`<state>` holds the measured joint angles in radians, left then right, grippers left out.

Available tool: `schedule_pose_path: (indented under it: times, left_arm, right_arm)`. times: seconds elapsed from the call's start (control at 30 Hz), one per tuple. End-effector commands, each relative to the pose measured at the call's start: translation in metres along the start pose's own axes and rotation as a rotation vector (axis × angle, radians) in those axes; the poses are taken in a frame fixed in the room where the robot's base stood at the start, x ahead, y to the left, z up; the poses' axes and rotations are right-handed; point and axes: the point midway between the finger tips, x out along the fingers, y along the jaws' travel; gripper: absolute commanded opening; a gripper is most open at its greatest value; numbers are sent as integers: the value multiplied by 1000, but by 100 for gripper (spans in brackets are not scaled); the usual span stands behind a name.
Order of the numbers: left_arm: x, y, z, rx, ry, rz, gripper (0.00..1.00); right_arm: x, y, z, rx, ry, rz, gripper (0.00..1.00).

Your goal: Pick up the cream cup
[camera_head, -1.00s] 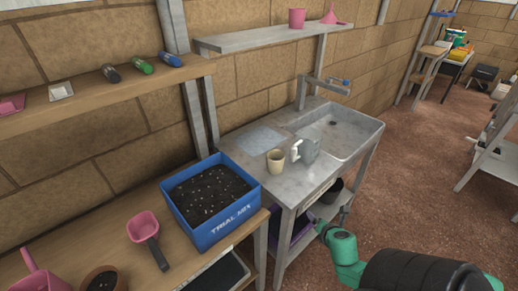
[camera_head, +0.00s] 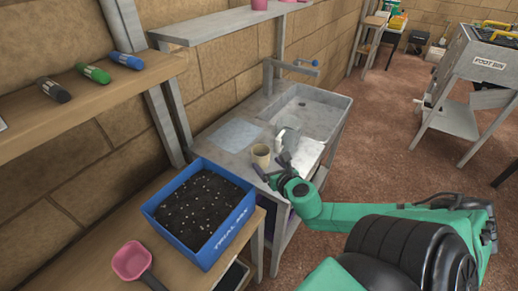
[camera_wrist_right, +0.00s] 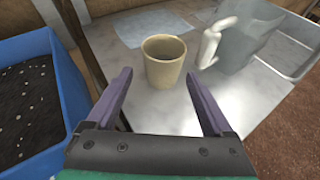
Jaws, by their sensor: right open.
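The cream cup (camera_head: 261,155) stands upright on the grey sink counter, left of the basin. In the right wrist view the cup (camera_wrist_right: 164,62) stands just beyond the fingertips, roughly centred between them. My right gripper (camera_head: 268,169) is open and empty at the counter's front edge, close to the cup. Its two purple fingers also show in the right wrist view (camera_wrist_right: 158,85), spread to either side with the cup apart from them. My left gripper is not in view.
A grey jug with a white handle (camera_wrist_right: 245,40) stands close right of the cup. The sink basin (camera_head: 312,112) is behind. A blue box of soil (camera_head: 205,250) stands on the wooden bench to the left. A shelf (camera_head: 215,24) runs above the counter.

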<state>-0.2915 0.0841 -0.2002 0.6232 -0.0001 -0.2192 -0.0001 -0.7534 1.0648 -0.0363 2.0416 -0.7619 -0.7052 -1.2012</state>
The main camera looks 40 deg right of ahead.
Motion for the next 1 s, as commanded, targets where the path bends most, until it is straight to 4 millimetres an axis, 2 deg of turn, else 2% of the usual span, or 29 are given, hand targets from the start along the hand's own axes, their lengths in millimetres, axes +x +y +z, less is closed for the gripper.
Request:
schedule_pose_path:
  times: [0.03,0.1,0.17,0.27,0.37,0.5,0.7,0.93,1.0]
  left_arm:
    - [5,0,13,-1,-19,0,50]
    - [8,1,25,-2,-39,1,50]
    - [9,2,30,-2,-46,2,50]
    - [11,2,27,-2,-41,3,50]
    - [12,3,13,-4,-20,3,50]
    - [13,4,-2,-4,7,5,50]
    - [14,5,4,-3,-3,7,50]
    - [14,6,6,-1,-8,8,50]
    - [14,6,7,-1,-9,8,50]
  right_arm:
    - [11,0,0,-1,-7,0,86]
    - [24,0,0,1,-7,-1,86]
    - [33,-1,0,3,-4,-2,86]
    - [43,-1,0,3,-4,-2,86]
    - [50,-1,0,2,-2,-1,86]
    - [69,-2,1,5,-3,-2,86]
    - [96,-2,0,4,-1,-1,86]
    - [98,-2,0,1,2,0,86]
    - [98,-2,0,1,2,0,59]
